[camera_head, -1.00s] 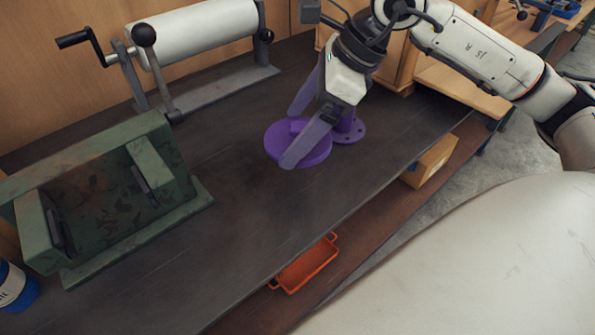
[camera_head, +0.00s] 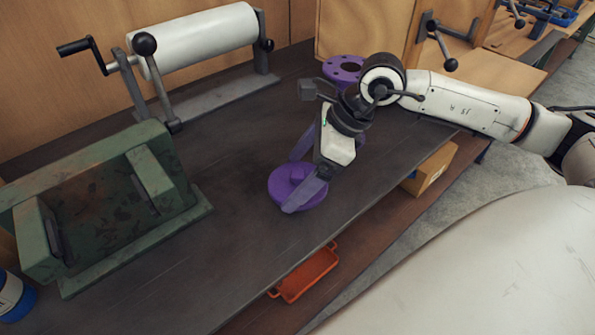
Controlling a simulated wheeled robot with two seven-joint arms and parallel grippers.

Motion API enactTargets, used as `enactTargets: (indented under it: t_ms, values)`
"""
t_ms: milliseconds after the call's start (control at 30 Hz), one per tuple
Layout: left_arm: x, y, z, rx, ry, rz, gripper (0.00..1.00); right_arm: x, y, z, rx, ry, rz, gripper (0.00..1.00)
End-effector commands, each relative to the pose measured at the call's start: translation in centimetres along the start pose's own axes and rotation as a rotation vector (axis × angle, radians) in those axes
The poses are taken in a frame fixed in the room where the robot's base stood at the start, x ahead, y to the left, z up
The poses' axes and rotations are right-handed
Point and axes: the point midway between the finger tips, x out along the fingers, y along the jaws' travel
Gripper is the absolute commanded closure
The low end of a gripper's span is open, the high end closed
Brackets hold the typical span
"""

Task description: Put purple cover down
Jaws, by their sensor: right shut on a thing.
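The purple cover (camera_head: 285,189) is a round disc with a raised knob in its middle. It is at or just above the dark bench top in the middle of the view; I cannot tell whether it touches. My right gripper (camera_head: 296,187) reaches down from the upper right and is shut on the cover, one finger on each side of the knob. The purple flanged pipe (camera_head: 343,66) stands behind my right wrist, its top flange with bolt holes showing and its lower part hidden by the arm. My left gripper is not in view.
A green metal fixture (camera_head: 110,200) stands on the bench at left. A white roller with a crank (camera_head: 195,40) is at the back. An orange tray (camera_head: 305,274) and a cardboard box (camera_head: 432,170) sit on the lower shelf. The bench (camera_head: 215,260) is clear in front of the cover.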

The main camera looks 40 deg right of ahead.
Motion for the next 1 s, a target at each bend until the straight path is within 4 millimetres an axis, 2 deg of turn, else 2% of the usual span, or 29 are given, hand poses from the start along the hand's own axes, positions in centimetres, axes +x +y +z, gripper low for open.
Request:
enactTargets:
  t_ms: [33, 100, 433, 567, 800, 1000]
  values:
    - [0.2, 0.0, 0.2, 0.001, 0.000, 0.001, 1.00, 0.2, 0.0, -0.1, 0.000, 0.000, 0.000, 0.06]
    - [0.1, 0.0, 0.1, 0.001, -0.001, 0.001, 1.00, 0.1, 0.0, 0.0, 0.000, 0.000, 0.000, 0.00]
    - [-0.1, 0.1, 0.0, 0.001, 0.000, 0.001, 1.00, -0.7, -0.1, 0.0, 0.001, 0.001, -0.002, 0.00]
    - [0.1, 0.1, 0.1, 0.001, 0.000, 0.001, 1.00, -2.8, -0.1, -0.1, -0.001, 0.002, -0.005, 0.00]
    - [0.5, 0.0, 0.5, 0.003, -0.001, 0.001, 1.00, -8.1, -0.2, -0.2, 0.001, 0.005, -0.006, 0.00]
    - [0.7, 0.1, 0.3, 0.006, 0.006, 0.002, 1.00, -10.9, -0.1, -0.1, 0.001, 0.004, -0.004, 0.00]
